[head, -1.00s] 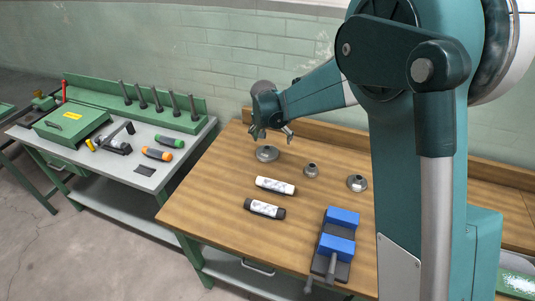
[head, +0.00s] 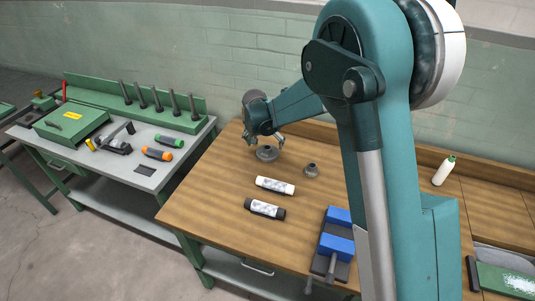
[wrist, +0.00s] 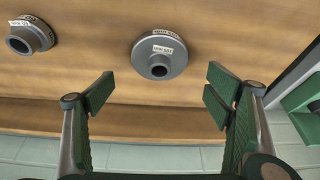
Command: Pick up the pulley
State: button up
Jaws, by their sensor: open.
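A grey, stepped, round pulley (head: 267,154) lies on the wooden bench near its far left corner. In the wrist view this pulley (wrist: 158,68) has a white label and a central hole, and sits between and a little beyond my fingertips. My gripper (head: 265,141) is open and empty just above it; in the wrist view its two green-padded fingers (wrist: 160,94) are spread wide, apart from the pulley. A smaller grey pulley (head: 311,170) lies to the right on the bench; a labelled pulley (wrist: 31,37) also shows at the wrist view's left.
A white tube (head: 275,186), a black tube (head: 265,209) and a blue vise (head: 337,245) are on the wooden bench (head: 200,200). A white bottle (head: 444,170) stands at the right. A raised back ledge (head: 318,129) runs behind the pulleys. A tool bench (head: 80,165) stands left.

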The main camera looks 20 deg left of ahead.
aim_at(268, 147)
jog(key=shift+w+f, duration=0.2)
jog(key=shift+f, duration=0.25)
jog(key=shift+f, duration=0.1)
jog(key=shift+x, duration=2.5)
jog(key=shift+w, duration=0.1)
jog(key=shift+c, duration=0.5)
jog(key=c, duration=1.1)
